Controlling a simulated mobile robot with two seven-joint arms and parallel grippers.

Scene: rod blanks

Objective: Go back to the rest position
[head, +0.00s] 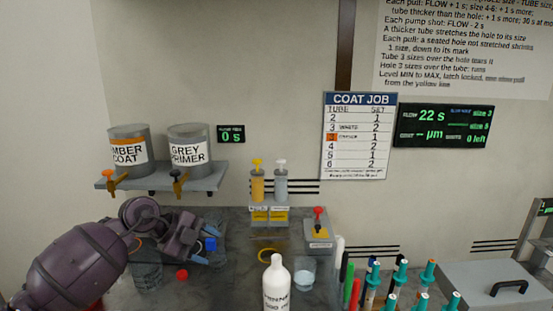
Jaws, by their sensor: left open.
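My left arm comes in from the left edge, and its dark purple gripper (207,250) is over the left part of the grey counter (235,285). The jaws are open, and I see nothing held between them. A blue part shows at the fingertips; I cannot tell whether it belongs to the gripper. A clear cup (147,275) stands below the wrist, partly hidden by the arm. A small red cap (182,274) lies on the counter just below the gripper. My right gripper is not in view.
A wall shelf with the amber coat tank (127,152) and grey primer tank (188,152) is above my left arm. Pump bottles (257,185), a white bottle (276,285), a glass beaker (304,275), several teal-capped tubes (372,280) and a lidded grey box (500,285) crowd the right.

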